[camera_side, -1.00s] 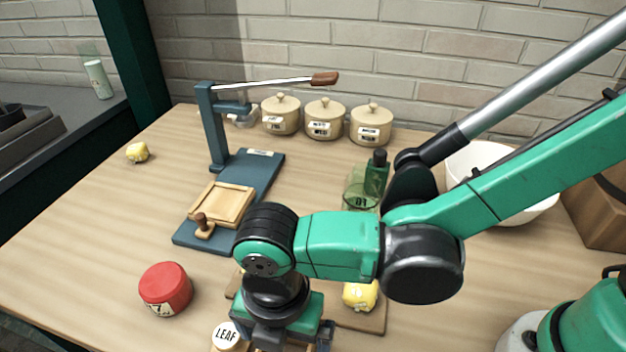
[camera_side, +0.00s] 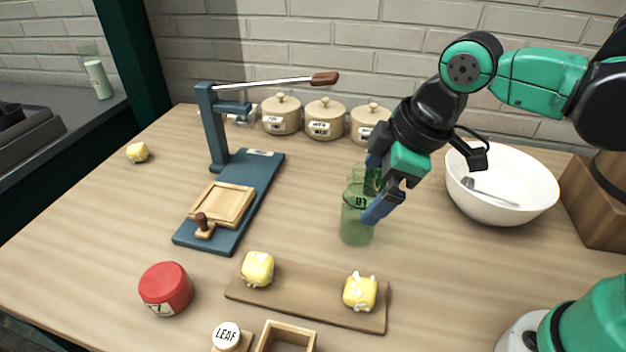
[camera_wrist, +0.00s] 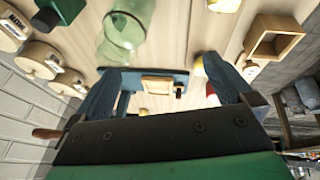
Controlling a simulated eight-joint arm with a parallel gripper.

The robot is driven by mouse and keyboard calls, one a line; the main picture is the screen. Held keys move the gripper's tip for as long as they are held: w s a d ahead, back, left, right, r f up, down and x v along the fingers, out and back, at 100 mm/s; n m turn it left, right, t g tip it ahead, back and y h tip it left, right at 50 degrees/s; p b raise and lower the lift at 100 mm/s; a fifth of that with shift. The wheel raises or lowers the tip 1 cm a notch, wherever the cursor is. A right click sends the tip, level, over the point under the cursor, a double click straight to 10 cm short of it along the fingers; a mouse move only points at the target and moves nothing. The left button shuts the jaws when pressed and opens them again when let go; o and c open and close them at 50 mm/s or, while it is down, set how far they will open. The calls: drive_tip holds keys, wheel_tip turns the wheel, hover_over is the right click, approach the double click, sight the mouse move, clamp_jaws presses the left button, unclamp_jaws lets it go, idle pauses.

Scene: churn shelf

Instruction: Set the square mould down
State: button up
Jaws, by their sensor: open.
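The square mould (camera_side: 287,338) is an open wooden frame on the table at the front edge of the side view, cut off by the picture's bottom. It also shows in the wrist view (camera_wrist: 273,37), upper right, apart from my fingers. My gripper (camera_side: 370,190) is open and empty, tilted, beside and partly in front of the green glass jar (camera_side: 356,226). In the wrist view my gripper's two blue fingers (camera_wrist: 162,66) are spread wide with nothing held between them.
The leaf stamp (camera_side: 226,336) stands left of the mould. Two yellow butter pieces sit on the wooden board (camera_side: 310,299) behind it. A red tin (camera_side: 166,289), a blue lever press (camera_side: 262,180) and a white bowl (camera_side: 500,190) stand around. Table between press and jar is clear.

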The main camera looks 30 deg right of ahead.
drive_tip(key=d+m+t+h, duration=0.1)
drive_tip(key=d+m+t, duration=0.2)
drive_tip(key=d+m, duration=0.6)
drive_tip(key=shift+s+d+f+m+h, duration=0.25)
drive_tip(key=shift+s+f+m+h, duration=0.15)
drive_tip(key=shift+m, duration=0.3)
